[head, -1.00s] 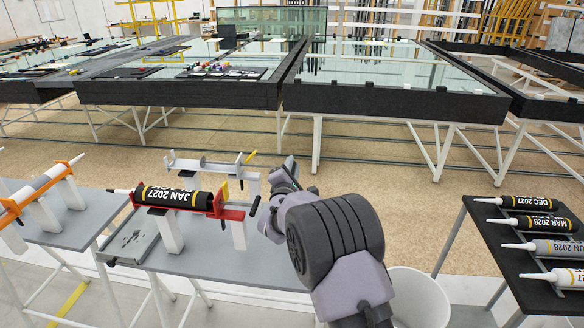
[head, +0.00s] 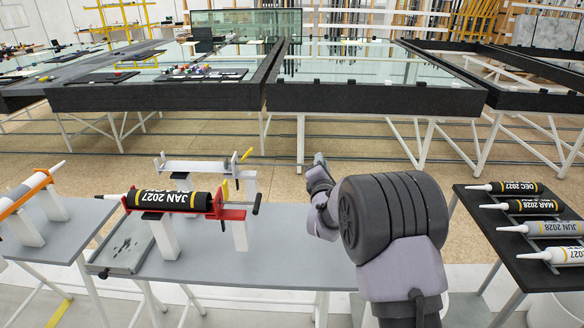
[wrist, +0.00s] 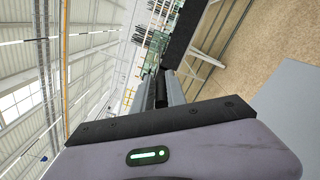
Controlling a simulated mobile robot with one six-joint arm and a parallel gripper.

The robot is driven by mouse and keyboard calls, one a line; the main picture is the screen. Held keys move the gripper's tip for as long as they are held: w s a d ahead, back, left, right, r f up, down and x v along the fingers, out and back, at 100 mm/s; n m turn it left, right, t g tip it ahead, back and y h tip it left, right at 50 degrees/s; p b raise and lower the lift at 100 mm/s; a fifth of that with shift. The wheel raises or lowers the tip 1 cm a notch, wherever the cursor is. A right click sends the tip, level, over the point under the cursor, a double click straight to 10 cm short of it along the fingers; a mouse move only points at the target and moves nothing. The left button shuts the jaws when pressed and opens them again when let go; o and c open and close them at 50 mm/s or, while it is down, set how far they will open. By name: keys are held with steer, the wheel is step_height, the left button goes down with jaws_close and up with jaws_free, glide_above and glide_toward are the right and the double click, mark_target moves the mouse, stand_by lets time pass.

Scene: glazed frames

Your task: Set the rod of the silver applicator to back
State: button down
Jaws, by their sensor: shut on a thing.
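I cannot tell what that thing is.
A red applicator (head: 213,206) with a black JAN 2027 cartridge (head: 170,198) stands in front. An orange applicator (head: 25,192) is at far left. A rack (head: 545,272) with several cartridges is at right. The right part of the grey table (head: 290,265) is clear.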

steer(key=shift+s+d+f, duration=0.1)
steer(key=shift+d+f, duration=0.1)
steer(key=shift+d, duration=0.35)
steer(key=shift+s+d+f, duration=0.1)
steer(key=shift+d+f, duration=0.1)
steer(key=shift+d, duration=0.3)
steer(key=c, duration=1.8)
jaws_free()
steer(key=o, duration=0.4)
steer(key=shift+w+d, duration=0.15)
steer(key=shift+d, duration=0.05)
steer(key=shift+c, duration=0.2)
steer(key=shift+r, duration=0.1)
steer(key=shift+a+r, duration=0.1)
steer(key=s+p, duration=0.1)
steer(key=s, duration=1.6)
steer(key=shift+s+a, duration=0.25)
steer(key=shift+a, duration=0.05)
